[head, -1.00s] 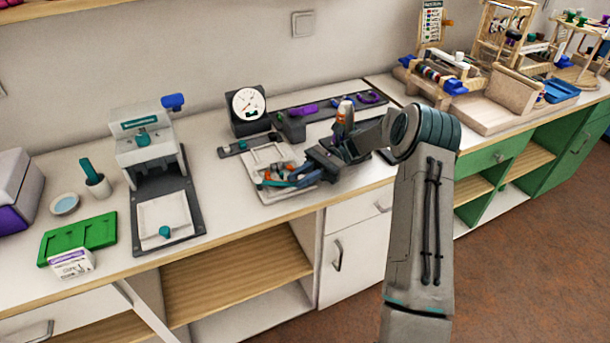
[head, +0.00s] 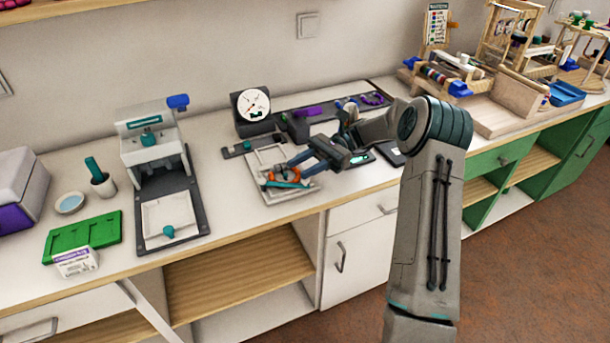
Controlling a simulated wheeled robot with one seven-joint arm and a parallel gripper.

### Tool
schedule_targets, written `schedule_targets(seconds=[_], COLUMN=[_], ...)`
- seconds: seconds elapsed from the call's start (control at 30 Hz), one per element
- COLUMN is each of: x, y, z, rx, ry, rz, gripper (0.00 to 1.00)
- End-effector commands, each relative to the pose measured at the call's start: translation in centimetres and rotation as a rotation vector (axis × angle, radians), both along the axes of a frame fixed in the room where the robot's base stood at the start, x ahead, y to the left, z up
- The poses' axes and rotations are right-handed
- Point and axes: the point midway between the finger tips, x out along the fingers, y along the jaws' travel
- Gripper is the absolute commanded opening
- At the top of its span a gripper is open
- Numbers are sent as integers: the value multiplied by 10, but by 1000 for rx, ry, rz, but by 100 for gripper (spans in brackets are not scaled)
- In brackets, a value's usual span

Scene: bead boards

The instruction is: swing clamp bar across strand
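A gauge device with a round white dial (head: 253,104) stands at the back of the counter. A dark rail with purple parts (head: 305,111) runs right from it. A dark bar with a teal knob (head: 250,147) lies in front of the dial. I cannot tell for sure which part is the clamp bar. A white tray (head: 264,191) holds an orange and teal piece (head: 283,177). My gripper (head: 295,168) is over the tray's right part, its two fingers apart, pointing left and down towards that piece. Whether they touch it is unclear. No strand can be made out.
A grey press (head: 150,150) on a dark base stands to the left. A green tray (head: 82,236), a small white box (head: 76,262), a cup (head: 103,184) and a dish (head: 70,204) are further left. Wooden bead racks (head: 515,90) fill the right end.

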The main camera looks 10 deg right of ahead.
Motion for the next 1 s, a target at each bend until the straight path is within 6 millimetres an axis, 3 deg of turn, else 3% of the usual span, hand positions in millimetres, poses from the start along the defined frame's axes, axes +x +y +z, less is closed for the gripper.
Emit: schedule_targets(seconds=[0.2,0.5,0.7,1.0], x=[-20,-38,-45,-48], y=[-46,-84,-100,-106], z=[29,55,65,68], rx=[-2,1,1,0], ry=[-2,1,1,0], rz=[-6,-5,-3,-1], gripper=[36,36,36,36])
